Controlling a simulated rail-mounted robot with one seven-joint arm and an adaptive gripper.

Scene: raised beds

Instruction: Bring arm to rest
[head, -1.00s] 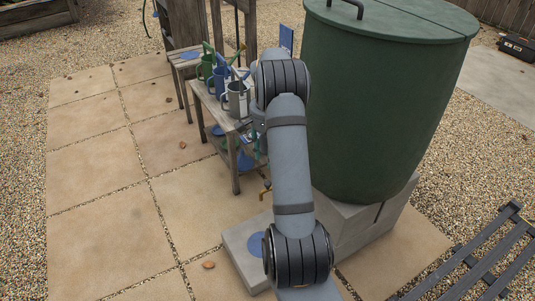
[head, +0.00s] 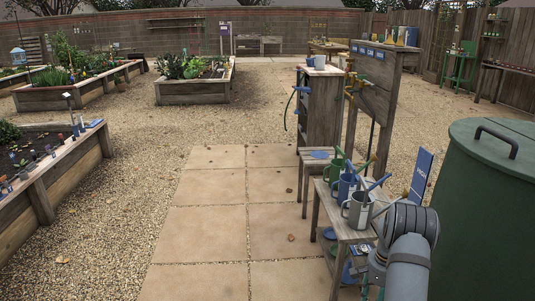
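My arm (head: 408,262) shows at the lower right of the head view, bent at a dark-ringed joint, between the potting table and the green barrel. The fingers of my gripper do not show; the arm and the frame's lower edge hide that end. I cannot see whether it holds anything.
A wooden table (head: 343,228) left of my arm bears green, blue and grey watering cans (head: 357,209). The green lidded barrel (head: 490,220) stands close on the right. Paving slabs (head: 205,240) to the left are clear. Raised beds (head: 195,90) stand beyond the gravel.

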